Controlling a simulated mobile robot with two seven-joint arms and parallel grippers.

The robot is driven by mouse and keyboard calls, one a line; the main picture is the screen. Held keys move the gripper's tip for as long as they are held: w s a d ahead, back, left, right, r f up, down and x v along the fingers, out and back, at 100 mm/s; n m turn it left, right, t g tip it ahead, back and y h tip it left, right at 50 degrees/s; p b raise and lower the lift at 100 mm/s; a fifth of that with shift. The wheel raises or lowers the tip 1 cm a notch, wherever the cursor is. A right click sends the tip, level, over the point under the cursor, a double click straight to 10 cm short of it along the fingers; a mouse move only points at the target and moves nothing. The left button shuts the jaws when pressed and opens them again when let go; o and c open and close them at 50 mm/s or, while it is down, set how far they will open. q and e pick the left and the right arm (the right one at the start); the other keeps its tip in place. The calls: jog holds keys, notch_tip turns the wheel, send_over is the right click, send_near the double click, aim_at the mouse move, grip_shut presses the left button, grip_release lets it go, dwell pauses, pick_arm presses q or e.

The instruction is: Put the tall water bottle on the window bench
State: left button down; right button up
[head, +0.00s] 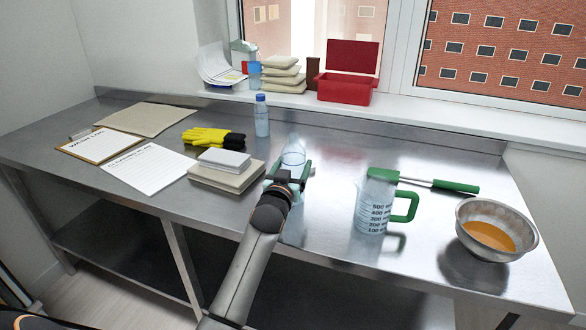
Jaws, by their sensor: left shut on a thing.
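A clear, pale-blue bottle (294,152) stands about upright between the fingers of my left gripper (289,174), over the middle of the steel bench (335,165) under the window. My left gripper is shut on this bottle. The gripper and arm hide part of its lower body, and I cannot tell whether its base touches the bench. A second, blue-capped water bottle (261,116) stands behind it to the left, near the back edge. My right gripper is not in view.
A measuring jug (371,207), a green-handled tool (440,184) and a metal bowl (467,209) with orange contents are to the right. Stacked pads (228,176), yellow-black gloves (208,137) and a clipboard (100,144) are left. A red box (346,88) sits on the windowsill.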

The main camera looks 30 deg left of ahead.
pick_arm(q)
jog(key=shift+r, duration=0.15)
grip_release()
jog(key=shift+f, duration=0.25)
jog(key=shift+r, duration=0.25)
jog(key=shift+s+d+f, duration=0.1)
jog(key=shift+s+d, duration=0.05)
jog(key=shift+s, duration=0.25)
jog(key=v, duration=1.1)
jog(key=shift+s, duration=0.1)
